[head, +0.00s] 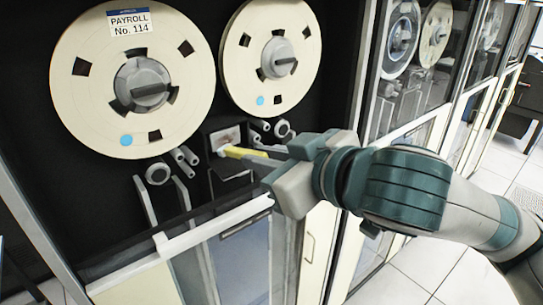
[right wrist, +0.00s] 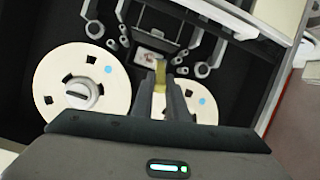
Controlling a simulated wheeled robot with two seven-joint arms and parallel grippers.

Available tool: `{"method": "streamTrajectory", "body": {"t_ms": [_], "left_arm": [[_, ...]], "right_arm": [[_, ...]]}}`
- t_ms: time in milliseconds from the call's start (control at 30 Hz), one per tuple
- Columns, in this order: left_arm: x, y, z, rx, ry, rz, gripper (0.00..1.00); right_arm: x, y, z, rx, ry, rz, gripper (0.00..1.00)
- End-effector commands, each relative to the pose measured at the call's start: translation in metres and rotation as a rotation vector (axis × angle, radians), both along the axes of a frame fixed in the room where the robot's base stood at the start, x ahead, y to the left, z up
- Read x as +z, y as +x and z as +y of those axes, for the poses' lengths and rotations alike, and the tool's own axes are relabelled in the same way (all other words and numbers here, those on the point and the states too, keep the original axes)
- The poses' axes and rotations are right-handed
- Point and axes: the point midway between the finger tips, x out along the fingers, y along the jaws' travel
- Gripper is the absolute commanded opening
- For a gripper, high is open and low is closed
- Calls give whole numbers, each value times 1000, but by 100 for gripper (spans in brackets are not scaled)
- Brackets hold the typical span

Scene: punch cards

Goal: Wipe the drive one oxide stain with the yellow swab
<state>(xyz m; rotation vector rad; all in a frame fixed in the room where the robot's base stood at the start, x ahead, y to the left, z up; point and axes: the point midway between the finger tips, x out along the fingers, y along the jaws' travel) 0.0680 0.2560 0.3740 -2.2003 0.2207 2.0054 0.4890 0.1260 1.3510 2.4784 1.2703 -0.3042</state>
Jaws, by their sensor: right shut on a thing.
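The yellow swab (head: 243,153) is in my right gripper (head: 268,158), which is shut on it. In the head view its pale tip points left, at the lower part of a light plate with a brownish oxide stain (head: 228,136) between and below the two reels. Whether the tip touches the plate cannot be told. The right wrist view shows the yellow swab (right wrist: 160,76) between the fingers (right wrist: 162,92), with the stained plate (right wrist: 150,58) just beyond it, partly covered by the swab. My left gripper is not in view.
A large cream reel labelled PAYROLL No. 114 (head: 75,100) and a second reel (head: 240,65) sit above the plate. Guide rollers (head: 158,173) flank it. A white-edged glass panel (head: 215,225) lies below, and more tape cabinets (head: 405,80) stand to the right.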

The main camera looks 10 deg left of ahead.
Motion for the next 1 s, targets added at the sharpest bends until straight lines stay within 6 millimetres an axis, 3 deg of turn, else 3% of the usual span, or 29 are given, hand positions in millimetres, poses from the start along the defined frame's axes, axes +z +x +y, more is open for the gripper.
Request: {"method": "streamTrajectory", "body": {"t_ms": [300,1000], "left_arm": [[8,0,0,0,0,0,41],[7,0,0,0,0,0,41]], "right_arm": [[0,9,12,0,-1,1,0],[-1,10,13,-1,0,0,0]]}}
